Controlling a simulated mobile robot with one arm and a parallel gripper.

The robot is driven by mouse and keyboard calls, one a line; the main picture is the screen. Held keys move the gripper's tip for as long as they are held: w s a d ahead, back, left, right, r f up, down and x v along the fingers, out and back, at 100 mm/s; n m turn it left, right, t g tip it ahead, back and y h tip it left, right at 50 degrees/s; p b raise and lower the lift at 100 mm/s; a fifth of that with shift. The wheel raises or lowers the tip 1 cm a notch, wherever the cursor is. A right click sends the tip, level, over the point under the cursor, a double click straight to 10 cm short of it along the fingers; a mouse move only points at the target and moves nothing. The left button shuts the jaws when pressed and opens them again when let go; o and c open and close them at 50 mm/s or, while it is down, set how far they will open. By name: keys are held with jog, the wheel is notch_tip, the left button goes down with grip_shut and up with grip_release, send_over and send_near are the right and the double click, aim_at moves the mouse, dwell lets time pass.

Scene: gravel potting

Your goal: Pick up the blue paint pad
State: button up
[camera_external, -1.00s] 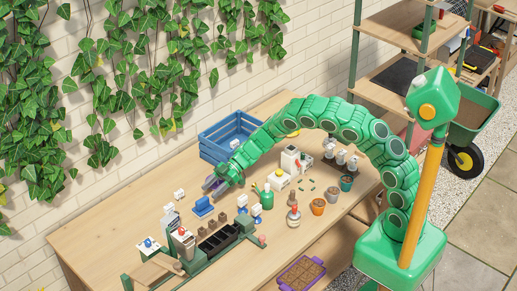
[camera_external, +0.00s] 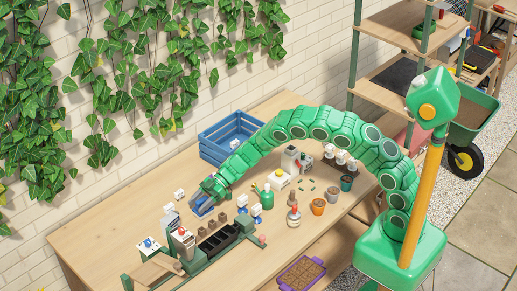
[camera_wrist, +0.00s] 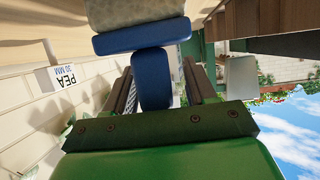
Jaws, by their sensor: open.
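The blue paint pad (camera_external: 203,211) lies on the wooden table (camera_external: 110,225), mostly hidden by my gripper (camera_external: 203,200) in the outside view. In the wrist view, the pad's blue plate (camera_wrist: 142,38) and grey speckled face are at the top, and its rounded blue handle (camera_wrist: 151,82) stands between my two dark fingers. My gripper (camera_wrist: 157,85) is open around the handle, with a gap visible on each side. I cannot tell whether a finger touches it.
A blue crate (camera_external: 225,137) stands behind, by the wall. A green watering can (camera_external: 267,198) is to the right. A dark planter tray (camera_external: 219,240) and several small labelled blocks are close in front. The table's left end is clear.

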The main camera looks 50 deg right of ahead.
grip_shut()
dwell(0.3)
